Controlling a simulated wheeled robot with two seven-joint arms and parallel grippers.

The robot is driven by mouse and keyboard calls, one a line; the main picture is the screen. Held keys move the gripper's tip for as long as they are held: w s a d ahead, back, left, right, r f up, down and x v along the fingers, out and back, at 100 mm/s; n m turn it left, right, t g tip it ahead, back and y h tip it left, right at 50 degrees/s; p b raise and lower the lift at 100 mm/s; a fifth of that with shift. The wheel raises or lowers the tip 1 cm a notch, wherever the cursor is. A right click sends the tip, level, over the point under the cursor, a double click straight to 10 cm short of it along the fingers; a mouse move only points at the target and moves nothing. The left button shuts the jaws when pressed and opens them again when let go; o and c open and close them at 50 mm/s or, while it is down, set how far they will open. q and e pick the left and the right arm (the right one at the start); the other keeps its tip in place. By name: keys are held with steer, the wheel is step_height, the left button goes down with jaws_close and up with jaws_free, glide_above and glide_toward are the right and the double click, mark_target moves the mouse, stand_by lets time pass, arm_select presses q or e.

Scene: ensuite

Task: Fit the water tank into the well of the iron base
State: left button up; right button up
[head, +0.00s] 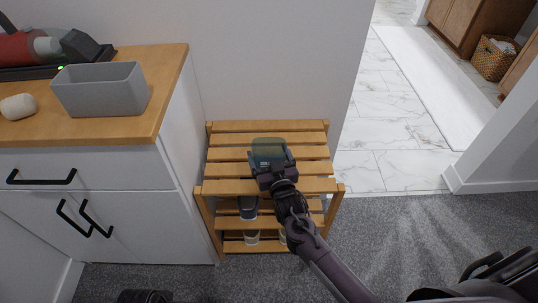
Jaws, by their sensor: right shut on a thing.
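I cannot tell whether the tank touches the slats. The iron base (70,70) is dark, with a small green light, and lies at the back left of the cabinet top. A red and grey iron (25,48) rests on it. The picture edge cuts both off, and the well is not clearly seen. My left gripper is not clearly in view.
A grey open bin (100,98) and a whitish rounded object (18,107) stand on the wooden cabinet top (150,128), in front of the base. Shoes (249,208) sit on the rack's (315,139) lower shelves. Carpet lies in front; a wall edge stands right.

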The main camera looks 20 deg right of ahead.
steer(key=o, duration=0.9)
steer(key=shift+f, duration=0.1)
steer(key=shift+c, duration=0.2)
steer(key=shift+o, duration=0.7)
